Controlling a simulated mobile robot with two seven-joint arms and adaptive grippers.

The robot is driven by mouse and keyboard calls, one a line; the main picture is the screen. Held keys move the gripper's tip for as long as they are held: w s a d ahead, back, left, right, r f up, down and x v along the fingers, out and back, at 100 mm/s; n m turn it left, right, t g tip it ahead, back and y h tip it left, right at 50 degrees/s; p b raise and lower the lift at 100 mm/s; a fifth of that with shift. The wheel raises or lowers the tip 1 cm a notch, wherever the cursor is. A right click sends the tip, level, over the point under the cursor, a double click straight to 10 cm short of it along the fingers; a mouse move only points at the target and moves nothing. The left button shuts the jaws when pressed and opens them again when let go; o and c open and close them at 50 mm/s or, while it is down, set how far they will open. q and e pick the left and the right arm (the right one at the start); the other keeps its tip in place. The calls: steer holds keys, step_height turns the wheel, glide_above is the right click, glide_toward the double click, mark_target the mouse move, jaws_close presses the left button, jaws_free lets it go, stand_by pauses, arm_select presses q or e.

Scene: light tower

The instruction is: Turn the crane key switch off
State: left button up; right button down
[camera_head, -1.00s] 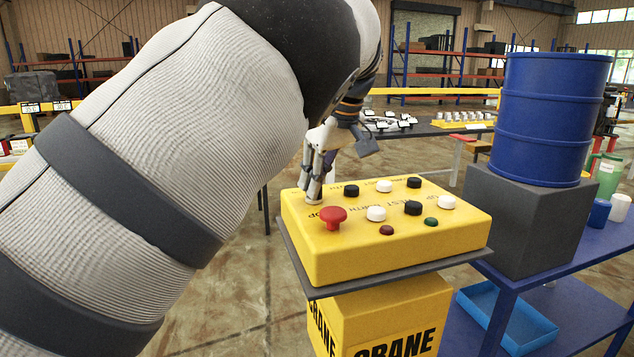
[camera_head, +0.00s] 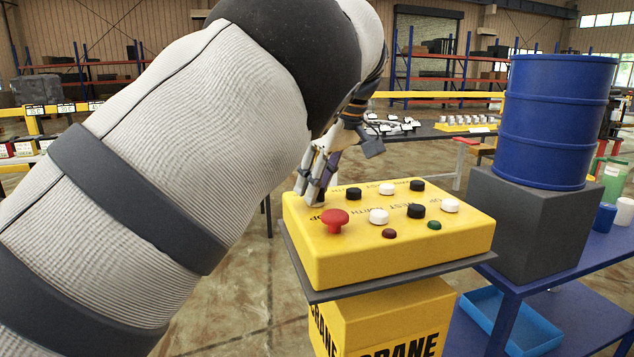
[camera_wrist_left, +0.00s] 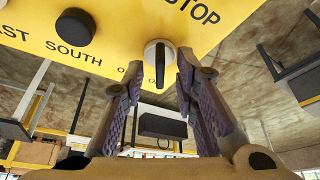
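The yellow crane control box (camera_head: 400,252) stands on a dark plate over a yellow post marked CRANE. In the left wrist view, the key switch (camera_wrist_left: 159,62) is a round silver collar with a dark upright key, next to the STOP lettering. Small lettering beside it is partly hidden by a finger. My left gripper (camera_head: 314,192) is at the box's far left corner, behind the red stop button (camera_head: 334,220). In the left wrist view its fingers (camera_wrist_left: 158,80) are apart, one on each side of the key, with gaps visible. The head view hides the switch behind the fingers. My right gripper is out of view.
Black and white buttons, such as one black button (camera_head: 354,194), sit near the fingers. A dark red lamp (camera_head: 389,233) and a green lamp (camera_head: 434,225) are at the front. A blue barrel (camera_head: 555,120) on a grey block stands to the right.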

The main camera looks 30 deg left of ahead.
arm_select(q)
steer(key=v, duration=0.7)
steer(key=shift+r, duration=0.25)
